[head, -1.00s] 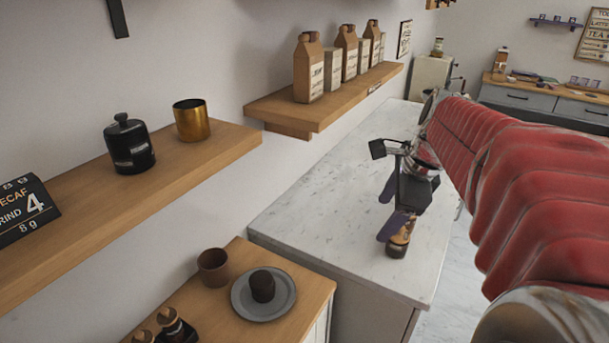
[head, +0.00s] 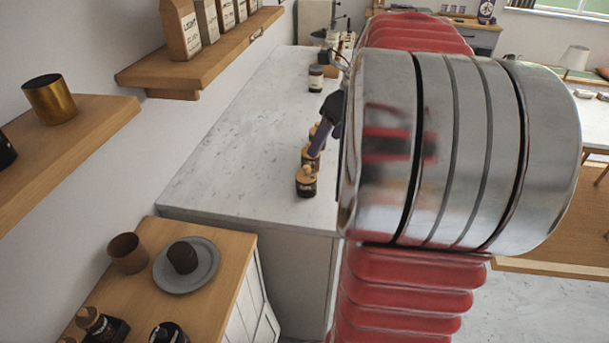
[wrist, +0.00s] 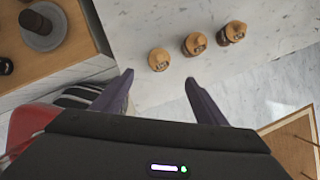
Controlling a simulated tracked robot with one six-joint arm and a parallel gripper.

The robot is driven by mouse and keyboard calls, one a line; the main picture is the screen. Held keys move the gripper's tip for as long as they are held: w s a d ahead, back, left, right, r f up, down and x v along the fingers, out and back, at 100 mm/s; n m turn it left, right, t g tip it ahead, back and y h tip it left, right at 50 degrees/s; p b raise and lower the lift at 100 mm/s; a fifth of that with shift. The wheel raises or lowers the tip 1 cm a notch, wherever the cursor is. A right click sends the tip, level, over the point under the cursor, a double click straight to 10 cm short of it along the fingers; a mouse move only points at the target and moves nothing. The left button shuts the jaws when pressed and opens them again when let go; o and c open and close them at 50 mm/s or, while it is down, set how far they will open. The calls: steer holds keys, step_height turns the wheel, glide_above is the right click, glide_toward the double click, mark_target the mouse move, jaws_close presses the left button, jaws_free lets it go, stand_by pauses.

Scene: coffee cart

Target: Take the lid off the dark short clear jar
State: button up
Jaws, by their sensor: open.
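Short dark jars with wooden lids stand in a row on the marble counter; the nearest one (head: 306,184) shows a dark body and pale label. A second jar (head: 311,158) is just behind it, and a third is partly hidden by my gripper. From above, the wrist view shows three round wooden lids: a left one (wrist: 158,59), a middle one (wrist: 195,44) and a right one (wrist: 233,31). I cannot tell which jar the task means. My gripper (wrist: 159,79) is open and empty, its purple fingers apart, with the left lid just beyond the gap.
The marble counter (head: 230,150) has free room left of the jars. A dark-lidded jar (head: 316,80) stands farther back. A lower wooden cabinet holds a brown cup (head: 127,253) and a grey plate (head: 210,262) with a dark cup. My red arm hides much of the right side.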

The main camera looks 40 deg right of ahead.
glide_above(309, 169)
steer(key=s, duration=0.2)
step_height(309, 169, down, 7)
steer(key=shift+d, duration=0.3)
steer(key=shift+s+f, duration=0.1)
steer(key=shift+x, duration=2.6)
steer(key=c, duration=1.1)
